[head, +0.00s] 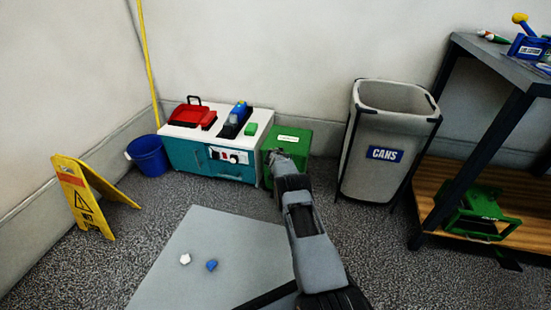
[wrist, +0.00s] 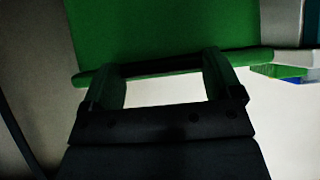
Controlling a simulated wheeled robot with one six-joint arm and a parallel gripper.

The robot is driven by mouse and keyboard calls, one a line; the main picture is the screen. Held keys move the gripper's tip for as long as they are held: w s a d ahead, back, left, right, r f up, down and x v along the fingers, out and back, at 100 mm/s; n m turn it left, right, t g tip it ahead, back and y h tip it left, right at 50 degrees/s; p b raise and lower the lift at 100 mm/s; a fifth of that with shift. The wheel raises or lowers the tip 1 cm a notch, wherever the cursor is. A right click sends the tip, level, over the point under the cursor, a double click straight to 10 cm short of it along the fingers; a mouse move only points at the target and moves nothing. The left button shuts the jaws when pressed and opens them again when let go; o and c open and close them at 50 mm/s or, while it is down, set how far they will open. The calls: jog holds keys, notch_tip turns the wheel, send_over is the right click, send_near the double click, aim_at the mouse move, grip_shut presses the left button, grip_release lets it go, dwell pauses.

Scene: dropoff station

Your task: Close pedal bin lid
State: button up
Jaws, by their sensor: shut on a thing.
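The green pedal bin (head: 303,137) stands on the floor against the back wall, at the right end of the teal cabinet. A white label shows on its upper part. My gripper (head: 278,156) is at the front of the bin and covers much of it in the head view. In the wrist view a broad green panel, apparently the lid (wrist: 165,30), fills the top. My gripper (wrist: 167,80) has its two fingers at the panel's lower edge, shut on it. The lid's angle and the pedal cannot be made out.
A teal cabinet (head: 183,157) with a red toolbox (head: 194,117) on top stands left of the bin. A grey cans bin (head: 362,165) stands to the right. A blue bucket (head: 148,156), yellow wet-floor sign (head: 82,200) and shelf (head: 500,55) are farther out.

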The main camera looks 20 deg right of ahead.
jog(key=shift+s+d+f, duration=0.15)
jog(key=shift+f, duration=0.25)
jog(key=shift+s+d+f, duration=0.15)
jog(key=shift+f, duration=0.3)
jog(key=o, duration=1.1)
jog(key=shift+f, duration=0.15)
jog(key=shift+c, duration=0.2)
jog(key=shift+o, duration=0.2)
jog(key=shift+w+a, duration=0.15)
jog(key=shift+w, duration=0.2)
jog(key=shift+w+a+r, duration=0.1)
jog(key=shift+r, duration=0.2)
jog(key=p+v, duration=0.7)
jog(key=v, duration=0.6)
jog(key=shift+s+a+r, duration=0.2)
jog(key=shift+s+r, duration=0.05)
